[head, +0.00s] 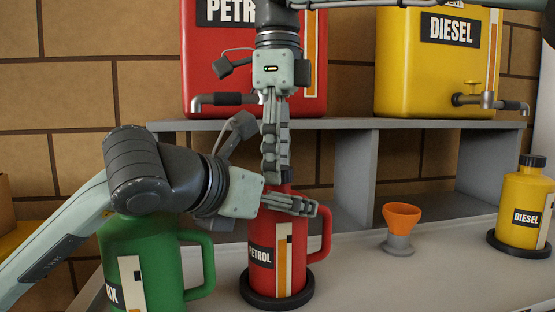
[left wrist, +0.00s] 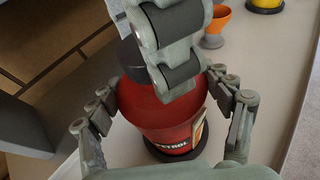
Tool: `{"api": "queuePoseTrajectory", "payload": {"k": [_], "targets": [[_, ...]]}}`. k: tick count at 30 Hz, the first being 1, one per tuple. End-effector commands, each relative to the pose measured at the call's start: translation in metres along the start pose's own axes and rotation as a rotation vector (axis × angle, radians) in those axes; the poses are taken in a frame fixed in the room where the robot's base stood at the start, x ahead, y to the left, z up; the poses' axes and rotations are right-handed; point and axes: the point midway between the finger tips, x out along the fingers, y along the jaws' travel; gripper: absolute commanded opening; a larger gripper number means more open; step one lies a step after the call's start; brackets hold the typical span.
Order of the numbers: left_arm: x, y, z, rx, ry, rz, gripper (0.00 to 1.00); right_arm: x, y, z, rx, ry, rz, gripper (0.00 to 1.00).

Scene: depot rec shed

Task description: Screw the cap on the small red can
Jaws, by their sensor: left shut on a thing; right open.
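The small red can (head: 262,235), labelled PETROL, stands upright on a round black base on the bench; it also shows in the left wrist view (left wrist: 165,118). My left gripper (head: 290,202) is shut around its upper body, one finger on each side in the left wrist view (left wrist: 165,100). My right gripper (head: 274,172) points straight down over the can's top, open. A dark round cap (left wrist: 131,58) shows at the can's top beside the right gripper's fingers in the left wrist view. These fingers partly hide it, so I cannot tell how it is seated.
A green can (head: 150,255) stands left, under my left arm. An orange funnel (head: 401,216) and a small yellow DIESEL can (head: 523,205) stand right. Behind, a grey shelf (head: 345,124) carries large red (head: 200,75) and yellow (head: 400,70) tanks with taps. The bench between can and funnel is clear.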

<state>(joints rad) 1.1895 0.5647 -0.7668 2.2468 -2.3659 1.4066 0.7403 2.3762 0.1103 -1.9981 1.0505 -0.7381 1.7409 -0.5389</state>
Motion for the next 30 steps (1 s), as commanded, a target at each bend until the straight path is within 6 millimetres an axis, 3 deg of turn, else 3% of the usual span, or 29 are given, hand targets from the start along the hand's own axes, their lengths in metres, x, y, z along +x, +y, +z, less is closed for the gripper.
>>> {"api": "queuePoseTrajectory", "payload": {"k": [3,16,20,27,30], "targets": [[0.0000,-0.0004,-0.0001,0.000,0.000,-0.001,0.00,-0.0003,-0.0001,0.0000,0.000,0.000,0.000,0.56],[0.0000,-0.0003,-0.0001,0.000,0.000,-0.001,0.00,-0.0006,-0.0003,0.0000,0.000,0.000,-0.001,0.04],[0.0000,-0.0004,-0.0001,0.000,0.000,-0.001,0.00,-0.0005,-0.0003,0.0001,0.062,-0.001,-0.001,0.04],[-0.0001,-0.0004,-0.0001,0.000,0.000,-0.001,0.00,-0.0004,-0.0007,-0.0002,0.445,-0.002,-0.001,0.04],[-0.0001,-0.0005,0.0000,0.001,0.000,-0.001,0.00,-0.0006,-0.0008,-0.0004,0.432,-0.002,-0.003,0.04]]}}
